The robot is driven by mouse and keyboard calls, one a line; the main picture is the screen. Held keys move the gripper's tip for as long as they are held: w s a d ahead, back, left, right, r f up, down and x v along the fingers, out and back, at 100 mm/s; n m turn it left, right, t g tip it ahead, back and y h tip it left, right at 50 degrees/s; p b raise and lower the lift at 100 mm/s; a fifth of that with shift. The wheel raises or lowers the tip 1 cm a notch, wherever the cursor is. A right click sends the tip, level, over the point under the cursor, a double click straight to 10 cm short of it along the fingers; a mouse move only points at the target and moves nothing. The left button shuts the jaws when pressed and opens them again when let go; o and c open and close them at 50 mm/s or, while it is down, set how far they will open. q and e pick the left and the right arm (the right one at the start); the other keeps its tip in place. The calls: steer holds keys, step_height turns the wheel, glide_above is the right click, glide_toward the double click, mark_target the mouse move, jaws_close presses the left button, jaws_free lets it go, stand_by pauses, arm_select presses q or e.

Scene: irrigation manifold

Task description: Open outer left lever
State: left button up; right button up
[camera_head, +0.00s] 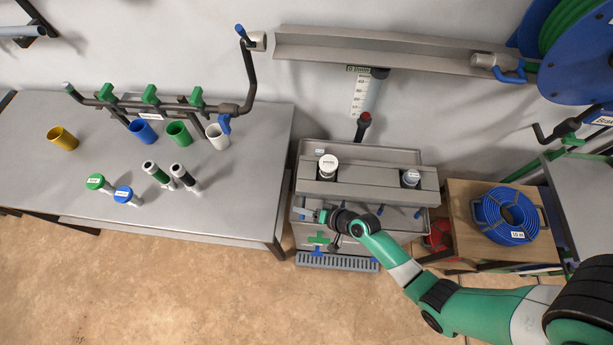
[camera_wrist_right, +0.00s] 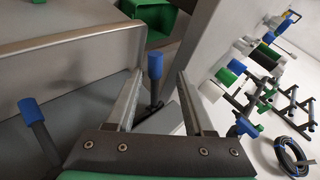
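The steel manifold unit (camera_head: 365,190) stands in the middle of the head view, with several small blue-tipped levers along its front. The leftmost lever (camera_head: 305,215) shows at the front left, close to my right gripper (camera_head: 321,216). In the right wrist view, my right gripper (camera_wrist_right: 158,105) is open. A black lever with a blue cap (camera_wrist_right: 155,68) stands between its two fingers, with a gap on each side. Another blue-capped lever (camera_wrist_right: 35,118) is outside the fingers, at the left. My left gripper is not in view.
Below the unit's front are a green valve (camera_head: 318,239) and a grey drain grate (camera_head: 337,262). A workbench (camera_head: 240,175) with coloured cups stands to the left. A wooden stand (camera_head: 465,240) with a coiled blue hose (camera_head: 510,212) is at the right.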

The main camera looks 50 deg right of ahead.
steer(key=shift+s+f, duration=0.1)
steer(key=p+v, duration=0.3)
steer(key=v, duration=0.8)
steer(key=shift+s+r, duration=0.2)
